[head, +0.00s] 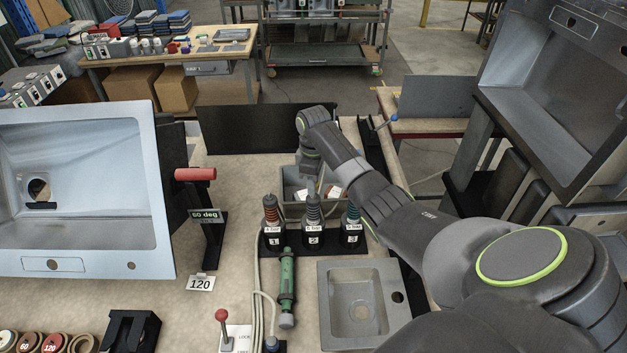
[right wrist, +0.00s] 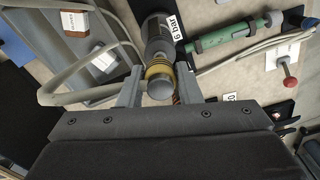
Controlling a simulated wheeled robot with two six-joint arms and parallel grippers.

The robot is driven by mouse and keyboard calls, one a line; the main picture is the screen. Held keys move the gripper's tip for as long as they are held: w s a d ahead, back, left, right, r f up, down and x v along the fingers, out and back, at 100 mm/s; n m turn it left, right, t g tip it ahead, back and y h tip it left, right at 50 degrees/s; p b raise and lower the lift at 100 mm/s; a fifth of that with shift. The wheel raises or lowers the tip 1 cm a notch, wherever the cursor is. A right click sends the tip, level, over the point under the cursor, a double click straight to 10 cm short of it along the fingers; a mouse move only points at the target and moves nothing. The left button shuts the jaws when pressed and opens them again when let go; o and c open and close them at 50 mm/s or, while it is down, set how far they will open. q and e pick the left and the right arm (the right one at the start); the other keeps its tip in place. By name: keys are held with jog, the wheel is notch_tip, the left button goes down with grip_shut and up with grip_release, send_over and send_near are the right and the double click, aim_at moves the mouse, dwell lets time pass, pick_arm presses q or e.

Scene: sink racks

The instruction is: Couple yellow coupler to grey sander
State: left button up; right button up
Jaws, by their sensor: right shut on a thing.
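My right gripper (right wrist: 158,88) is shut on a yellow ribbed coupler (right wrist: 159,69) in the right wrist view. The coupler's near end is a round grey cap. A dark grey cylindrical body (right wrist: 158,32) lies in line beyond the coupler; I cannot tell whether it is the grey sander or whether the two are joined. In the head view my right gripper (head: 309,165) is over the grey bin, and the coupler cannot be made out there. My left gripper is not in view.
A grey bin (head: 292,208) holds white-labelled items. Three numbered stands (head: 312,238) carry red, grey and teal ribbed tops. A green tool (head: 287,275), a small sink (head: 358,308) and a red-knob lever (head: 222,316) are nearby. A grey hose (right wrist: 75,97) loops beside my gripper.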

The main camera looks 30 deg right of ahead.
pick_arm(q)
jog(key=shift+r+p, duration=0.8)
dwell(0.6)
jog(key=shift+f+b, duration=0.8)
pick_arm(e)
jog(key=shift+f, duration=1.6)
jog(key=o, duration=1)
